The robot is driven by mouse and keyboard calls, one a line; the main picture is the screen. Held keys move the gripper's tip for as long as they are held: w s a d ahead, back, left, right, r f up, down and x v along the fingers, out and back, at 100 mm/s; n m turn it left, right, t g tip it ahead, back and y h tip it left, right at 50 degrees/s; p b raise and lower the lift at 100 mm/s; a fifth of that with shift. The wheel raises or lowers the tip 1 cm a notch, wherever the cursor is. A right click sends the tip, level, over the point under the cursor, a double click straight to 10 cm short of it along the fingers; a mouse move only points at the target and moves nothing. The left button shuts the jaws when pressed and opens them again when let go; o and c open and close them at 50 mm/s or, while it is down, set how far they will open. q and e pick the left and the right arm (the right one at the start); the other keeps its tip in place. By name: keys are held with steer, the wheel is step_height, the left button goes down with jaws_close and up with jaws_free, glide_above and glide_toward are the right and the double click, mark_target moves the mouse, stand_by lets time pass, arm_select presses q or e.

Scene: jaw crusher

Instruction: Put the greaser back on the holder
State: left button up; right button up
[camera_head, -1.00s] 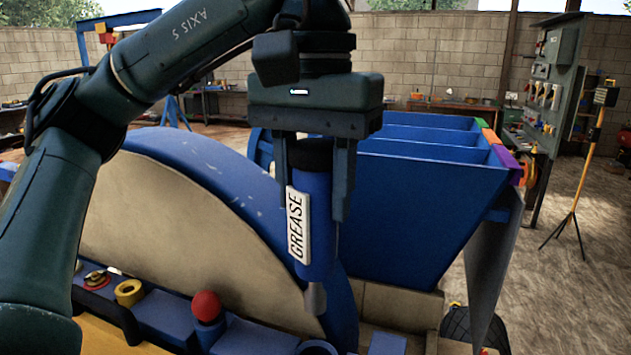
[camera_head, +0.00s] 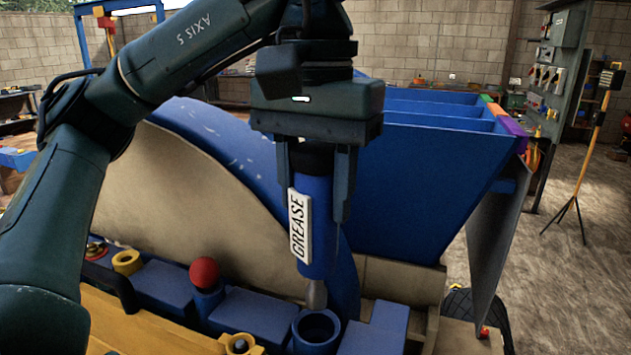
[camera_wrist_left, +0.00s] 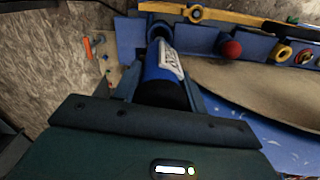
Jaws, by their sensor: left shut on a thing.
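The greaser (camera_head: 313,226) is a blue cylinder with a black top, a white GREASE label and a grey nozzle pointing down. My left gripper (camera_head: 317,205) is shut on its upper part and holds it nearly upright. The holder looks to be the round blue cup (camera_head: 316,331) on the machine's front ledge. The nozzle tip appears just above the cup's rim; whether it is inside cannot be told. In the left wrist view the greaser (camera_wrist_left: 165,72) lies between the fingers, with the cup (camera_wrist_left: 158,30) beyond its far end. My right gripper is not in view.
A red ball knob (camera_head: 204,272) and a yellow ring (camera_head: 127,262) stand on the ledge left of the cup. The big blue and beige wheel (camera_head: 200,190) rises close behind the greaser. A blue hopper (camera_head: 430,190) stands to the right.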

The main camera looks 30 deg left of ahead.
mark_target(316, 217)
arm_select(q)
steer(key=shift+f+b, duration=0.45)
steer(key=shift+f, duration=0.3)
steer(key=shift+f+b, duration=0.5)
steer(key=shift+f, duration=0.4)
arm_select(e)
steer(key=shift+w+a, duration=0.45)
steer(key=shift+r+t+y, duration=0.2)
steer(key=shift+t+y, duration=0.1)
